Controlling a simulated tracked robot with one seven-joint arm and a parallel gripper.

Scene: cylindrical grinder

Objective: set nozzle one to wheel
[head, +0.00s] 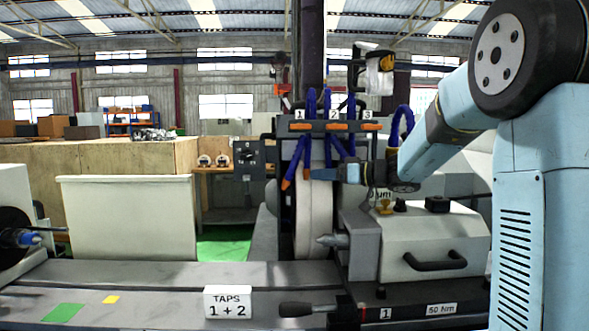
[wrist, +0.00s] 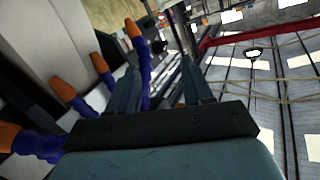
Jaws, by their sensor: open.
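Several blue hoses with orange tips hang from a manifold (head: 335,126) labelled 1, 2 and 3. Below label 1, an orange-tipped nozzle (head: 287,184) hangs at the left of the pale grinding wheel (head: 314,222); another orange tip (head: 306,173) is close by. My gripper (head: 350,172) is at the wheel's upper right, under the manifold. In the wrist view my gripper (wrist: 160,64) is open, and a blue hose (wrist: 144,70) with an orange tip passes by the left finger, seemingly between the fingers. I cannot tell its number or whether it touches. More orange tips (wrist: 62,89) show at left.
A white TAPS 1 + 2 sign (head: 228,302) stands on the machine bed (head: 150,275). A pointed centre (head: 328,241) and a white housing with a black handle (head: 435,261) are right of the wheel. A lever (head: 305,309) lies in front.

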